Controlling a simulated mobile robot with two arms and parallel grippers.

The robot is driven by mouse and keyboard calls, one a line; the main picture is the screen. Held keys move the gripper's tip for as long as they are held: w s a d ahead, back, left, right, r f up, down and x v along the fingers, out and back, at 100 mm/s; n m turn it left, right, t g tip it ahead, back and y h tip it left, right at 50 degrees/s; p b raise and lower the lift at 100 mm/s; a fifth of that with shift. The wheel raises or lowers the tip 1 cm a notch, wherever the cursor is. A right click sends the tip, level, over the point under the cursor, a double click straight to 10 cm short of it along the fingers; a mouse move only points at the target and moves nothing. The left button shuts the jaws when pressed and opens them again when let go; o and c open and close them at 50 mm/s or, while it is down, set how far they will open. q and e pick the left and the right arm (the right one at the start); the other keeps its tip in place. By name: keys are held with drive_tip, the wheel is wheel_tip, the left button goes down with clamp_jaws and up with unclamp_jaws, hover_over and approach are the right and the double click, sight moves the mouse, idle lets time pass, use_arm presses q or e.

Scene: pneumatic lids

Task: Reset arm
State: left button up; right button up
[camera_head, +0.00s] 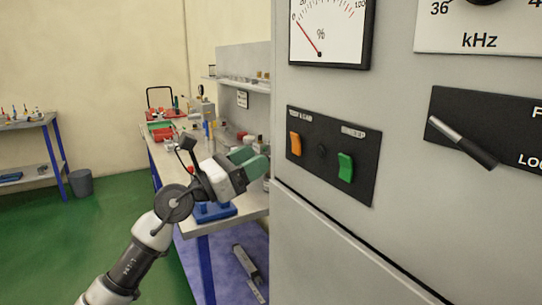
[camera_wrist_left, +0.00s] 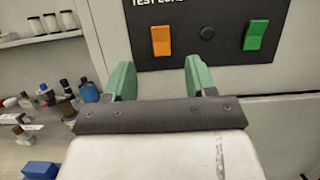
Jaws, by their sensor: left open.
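My left gripper (camera_head: 254,160) is at the centre of the head view, left of the grey cabinet's switch panel (camera_head: 322,178). Its two green fingers are apart with nothing between them. In the left wrist view the gripper (camera_wrist_left: 157,78) also shows open and empty, below the switch panel (camera_wrist_left: 183,54). The panel is black, with an orange switch (camera_head: 295,144), a dark round knob (camera_head: 321,149) and a green switch (camera_head: 345,167). The fingers appear clear of the switches. My right gripper is in neither view.
The tall grey cabinet (camera_head: 420,215) fills the right side, with a percent dial (camera_head: 330,30) and a lever handle (camera_head: 462,142). A cluttered workbench (camera_head: 240,210) stands behind my left arm. A second bench (camera_head: 25,124) and a bin (camera_head: 81,183) are at far left. Green floor (camera_head: 110,220) is open between.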

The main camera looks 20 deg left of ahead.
use_arm(q)
drive_tip(key=shift+v, duration=0.95)
